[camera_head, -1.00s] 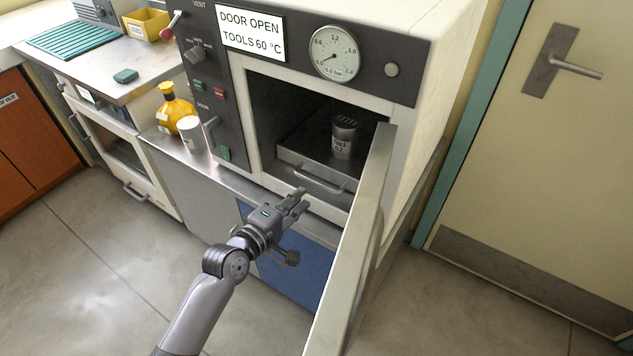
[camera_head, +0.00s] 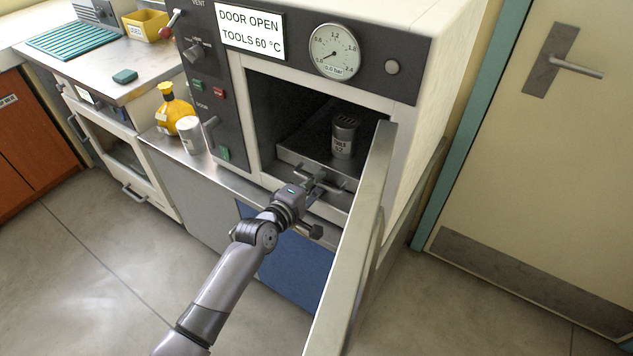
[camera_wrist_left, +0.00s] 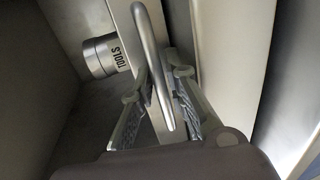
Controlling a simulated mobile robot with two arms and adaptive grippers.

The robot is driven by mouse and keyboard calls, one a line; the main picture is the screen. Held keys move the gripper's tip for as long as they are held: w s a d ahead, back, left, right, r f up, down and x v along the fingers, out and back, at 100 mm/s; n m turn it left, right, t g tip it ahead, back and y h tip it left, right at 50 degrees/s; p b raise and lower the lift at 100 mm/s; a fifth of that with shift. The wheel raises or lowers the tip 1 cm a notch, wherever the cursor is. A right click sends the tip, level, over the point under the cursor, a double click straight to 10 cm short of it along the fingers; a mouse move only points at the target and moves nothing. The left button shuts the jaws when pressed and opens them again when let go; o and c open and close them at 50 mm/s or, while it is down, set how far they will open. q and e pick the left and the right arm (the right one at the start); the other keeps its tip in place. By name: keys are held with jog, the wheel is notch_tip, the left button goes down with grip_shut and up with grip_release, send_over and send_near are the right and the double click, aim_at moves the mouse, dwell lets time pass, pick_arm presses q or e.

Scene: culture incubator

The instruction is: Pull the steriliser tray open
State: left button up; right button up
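The steriliser tray (camera_head: 300,153) is a grey metal tray inside the open chamber, with a bar handle (camera_head: 342,187) on its front. A metal canister (camera_head: 344,137) with a label stands on the tray. My left gripper (camera_head: 318,182) is at the tray handle, partly covering it. In the left wrist view the curved handle (camera_wrist_left: 151,62) passes between the two fingers of the left gripper (camera_wrist_left: 158,108), which are apart with gaps beside the bar. The canister (camera_wrist_left: 103,56), marked TOOLS, shows beyond. My right gripper is not in view.
The steriliser door (camera_head: 362,235) stands open just right of my left gripper. The display (camera_head: 250,32) reads DOOR OPEN, TOOLS 60 °C. The floor in front is clear.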

pick_arm(q)
grip_shut()
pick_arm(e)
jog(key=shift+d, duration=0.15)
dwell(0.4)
